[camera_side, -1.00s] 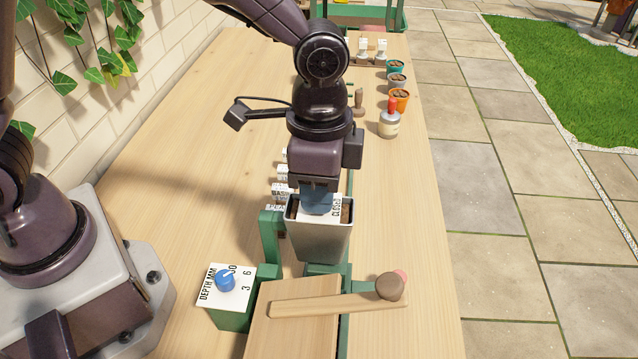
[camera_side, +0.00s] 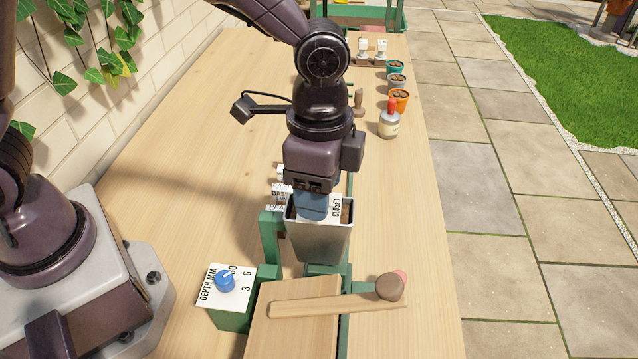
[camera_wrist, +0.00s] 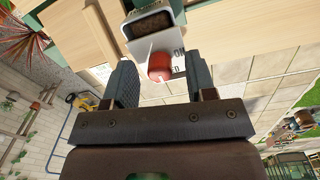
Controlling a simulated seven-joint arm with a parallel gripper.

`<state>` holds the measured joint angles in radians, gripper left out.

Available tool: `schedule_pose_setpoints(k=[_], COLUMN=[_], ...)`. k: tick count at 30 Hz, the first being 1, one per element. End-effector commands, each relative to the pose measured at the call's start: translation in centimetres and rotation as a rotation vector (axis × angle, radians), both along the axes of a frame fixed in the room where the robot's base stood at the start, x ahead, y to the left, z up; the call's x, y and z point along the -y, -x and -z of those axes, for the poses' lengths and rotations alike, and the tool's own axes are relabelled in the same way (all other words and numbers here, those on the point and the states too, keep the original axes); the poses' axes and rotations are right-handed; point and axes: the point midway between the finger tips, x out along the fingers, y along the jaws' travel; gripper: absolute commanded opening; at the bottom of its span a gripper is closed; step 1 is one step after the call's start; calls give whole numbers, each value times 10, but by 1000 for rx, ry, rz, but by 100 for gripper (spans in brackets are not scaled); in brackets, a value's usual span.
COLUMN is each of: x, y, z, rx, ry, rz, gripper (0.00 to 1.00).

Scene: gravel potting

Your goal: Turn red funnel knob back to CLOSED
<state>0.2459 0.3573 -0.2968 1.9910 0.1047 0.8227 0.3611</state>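The red funnel knob (camera_wrist: 160,67) shows in the wrist view on a pale label plate, between my two fingers, with a visible gap on each side. A thin white mark shows by it; its exact setting is unclear. My gripper (camera_wrist: 161,75) is open around the knob. In the side view my gripper (camera_side: 312,207) points down at the funnel's top, and it hides the knob. The grey metal funnel (camera_side: 318,241) has a white plate reading CLOSED (camera_side: 336,207). Its dark-filled opening shows in the wrist view (camera_wrist: 152,24).
A wooden lever (camera_side: 335,305) with a brown ball end lies in front of the funnel. A green box with a blue depth dial (camera_side: 225,280) stands to the left.

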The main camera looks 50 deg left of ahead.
Motion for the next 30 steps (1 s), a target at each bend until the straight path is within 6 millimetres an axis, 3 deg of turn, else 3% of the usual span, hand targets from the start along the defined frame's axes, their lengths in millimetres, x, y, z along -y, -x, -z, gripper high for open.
schedule_pose_setpoints(k=[11, 24, 30], x=[0, -1, -2], y=[-1, -3, -3], z=[-8, -98, -123], rx=[3, 5, 1], ry=[2, 2, 2], rz=[-2, -1, -1], gripper=[50, 50, 50])
